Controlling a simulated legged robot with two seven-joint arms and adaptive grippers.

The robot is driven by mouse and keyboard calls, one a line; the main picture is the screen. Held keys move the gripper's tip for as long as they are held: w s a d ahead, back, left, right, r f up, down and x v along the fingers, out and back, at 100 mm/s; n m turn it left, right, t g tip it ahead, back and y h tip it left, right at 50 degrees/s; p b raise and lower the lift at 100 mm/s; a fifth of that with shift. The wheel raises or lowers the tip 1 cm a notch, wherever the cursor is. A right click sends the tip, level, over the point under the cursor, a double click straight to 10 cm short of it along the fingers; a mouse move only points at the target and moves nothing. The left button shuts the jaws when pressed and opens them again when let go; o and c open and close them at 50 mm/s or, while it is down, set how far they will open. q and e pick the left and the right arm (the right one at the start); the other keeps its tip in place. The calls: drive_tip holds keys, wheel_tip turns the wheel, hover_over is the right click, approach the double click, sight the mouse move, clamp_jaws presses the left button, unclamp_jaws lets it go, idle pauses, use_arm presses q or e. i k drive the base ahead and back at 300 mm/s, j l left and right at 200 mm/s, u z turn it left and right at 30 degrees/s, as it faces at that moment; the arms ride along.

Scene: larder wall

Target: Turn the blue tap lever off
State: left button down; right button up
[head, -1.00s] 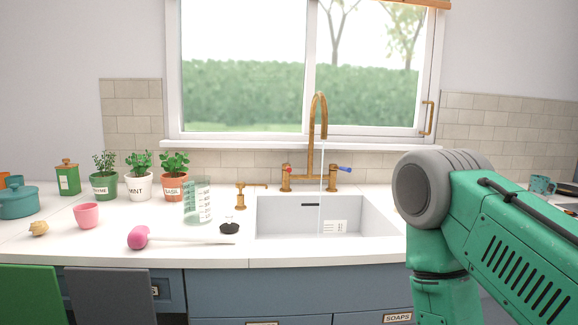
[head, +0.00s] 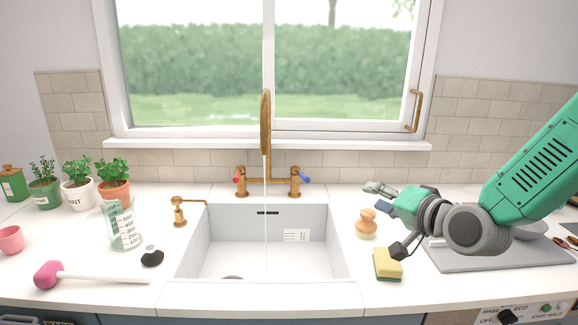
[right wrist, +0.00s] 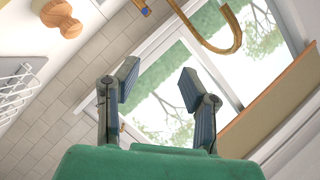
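The blue tap lever (head: 305,178) points right from the right pillar of the brass tap (head: 265,125). A thin stream of water (head: 265,225) falls from the spout into the white sink (head: 190,262). A red lever (head: 238,178) is on the left pillar. My right gripper (head: 380,197) is to the right of the blue lever, apart from it, above the counter. In the right wrist view its two fingers (right wrist: 158,85) are spread with nothing between them. The curved spout (right wrist: 232,38) shows at the top there. My left gripper is not in view.
A wooden brush (head: 366,226) and a yellow sponge (head: 387,264) stand right of the sink, near my right gripper. A grey drying mat (head: 465,262) lies farther right. A soap pump (head: 180,212), a measuring jug (head: 122,225) and potted herbs stand left. The window sill (head: 350,145) is behind the tap.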

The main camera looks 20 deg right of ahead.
sight(294, 170)
drive_tip(key=i+j, duration=0.1)
drive_tip(key=i, duration=0.75)
